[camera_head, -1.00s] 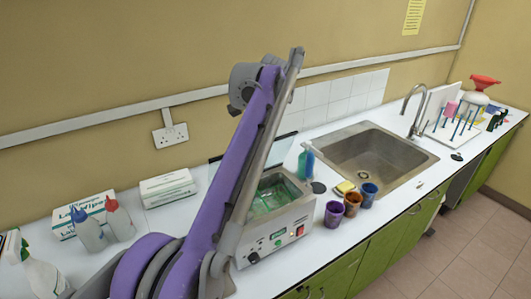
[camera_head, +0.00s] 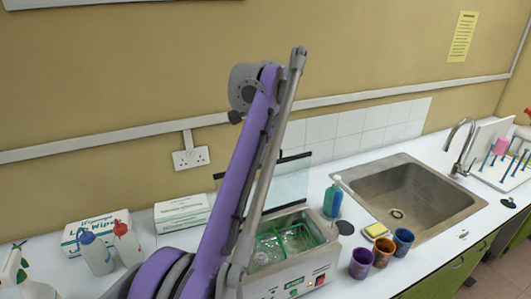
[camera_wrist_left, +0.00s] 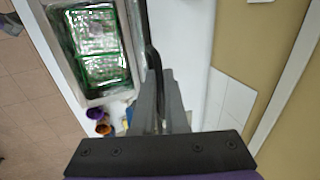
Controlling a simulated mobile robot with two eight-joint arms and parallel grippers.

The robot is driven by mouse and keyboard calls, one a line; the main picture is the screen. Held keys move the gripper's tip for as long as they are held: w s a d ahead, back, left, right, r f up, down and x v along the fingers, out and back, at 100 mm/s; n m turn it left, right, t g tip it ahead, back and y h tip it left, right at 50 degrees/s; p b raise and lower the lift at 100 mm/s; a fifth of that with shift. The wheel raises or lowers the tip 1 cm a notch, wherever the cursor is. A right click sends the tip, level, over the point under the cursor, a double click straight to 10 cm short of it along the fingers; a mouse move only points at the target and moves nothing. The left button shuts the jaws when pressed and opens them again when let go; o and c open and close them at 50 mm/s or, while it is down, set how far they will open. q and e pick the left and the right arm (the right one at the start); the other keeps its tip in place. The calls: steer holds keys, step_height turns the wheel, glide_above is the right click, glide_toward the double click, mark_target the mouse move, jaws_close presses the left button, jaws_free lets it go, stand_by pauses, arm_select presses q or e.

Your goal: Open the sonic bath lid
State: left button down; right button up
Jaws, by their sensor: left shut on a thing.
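The sonic bath (camera_head: 318,270) is a grey box on the white counter, with a green basket (camera_head: 270,248) in its open basin. Its clear lid (camera_head: 290,187), with a dark top edge, stands raised behind the basin. My left arm crosses in front of the bath and lid, hiding part of both and its own gripper in the head view. In the left wrist view, my left gripper (camera_wrist_left: 160,100) is shut on a dark part of the lid (camera_wrist_left: 152,62), beside the open basin (camera_wrist_left: 100,50). My right gripper is not in view.
A blue-green bottle (camera_head: 332,201) stands right of the bath. The wall is close behind the lid.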

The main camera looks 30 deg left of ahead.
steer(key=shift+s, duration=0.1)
arm_select(q)
steer(key=c, duration=0.9)
jaws_free()
steer(key=shift+c, duration=0.2)
